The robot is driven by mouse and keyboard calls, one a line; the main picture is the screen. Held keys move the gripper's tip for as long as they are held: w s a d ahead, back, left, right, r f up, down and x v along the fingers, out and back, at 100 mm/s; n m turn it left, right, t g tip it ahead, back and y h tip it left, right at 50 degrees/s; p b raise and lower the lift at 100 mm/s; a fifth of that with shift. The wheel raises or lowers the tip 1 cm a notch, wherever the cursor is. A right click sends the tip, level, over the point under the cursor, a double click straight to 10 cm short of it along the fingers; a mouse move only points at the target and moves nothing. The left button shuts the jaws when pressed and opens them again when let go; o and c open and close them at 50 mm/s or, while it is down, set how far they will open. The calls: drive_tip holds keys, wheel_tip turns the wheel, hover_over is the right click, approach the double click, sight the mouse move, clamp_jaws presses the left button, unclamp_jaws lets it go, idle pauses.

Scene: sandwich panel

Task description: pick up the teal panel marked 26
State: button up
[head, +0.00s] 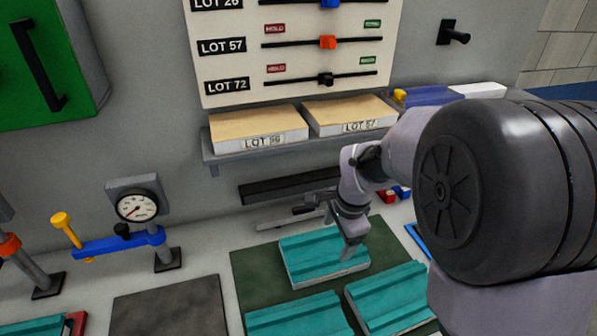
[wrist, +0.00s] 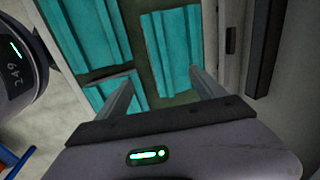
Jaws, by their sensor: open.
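Three teal panels with ridged tops lie on a dark green mat (head: 262,262) in the head view: a back one (head: 318,268), a front-left one (head: 300,316) and a front-right one (head: 388,300). I cannot read a 26 on any of them. My gripper (head: 350,249) points down at the right end of the back panel. In the wrist view my gripper (wrist: 161,76) has its two fingers apart, with nothing held between them. Parts of three teal panels show beyond the fingers, including one at upper left (wrist: 85,35) and one at upper middle (wrist: 172,45). Contact cannot be told.
A shelf on the wall holds two boxes, one left (head: 260,128) and one marked LOT 57 (head: 350,114). A board (head: 300,90) with LOT sliders hangs above. A blue gauge fixture (head: 118,243) and a dark slab (head: 172,308) stand left of the mat.

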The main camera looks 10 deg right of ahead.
drive_tip(key=b, duration=0.4)
hover_over(329, 263)
drive_tip(key=s, duration=0.2)
wheel_tip(329, 263, down, 11)
drive_tip(key=shift+s+a+f, duration=0.1)
drive_tip(key=shift+s+f, duration=0.05)
drive_tip(key=shift+f, duration=0.05)
drive_tip(key=x, duration=0.2)
drive_tip(key=b+x, duration=0.1)
drive_tip(key=x, duration=0.1)
drive_tip(key=b+x, duration=0.1)
drive_tip(key=x, duration=0.1)
drive_tip(key=shift+w+d+r, duration=0.1)
drive_tip(key=shift+w+d, duration=0.1)
drive_tip(key=shift+w, duration=0.2)
drive_tip(key=shift+r, duration=0.1)
drive_tip(key=shift+s, duration=0.15)
clamp_jaws()
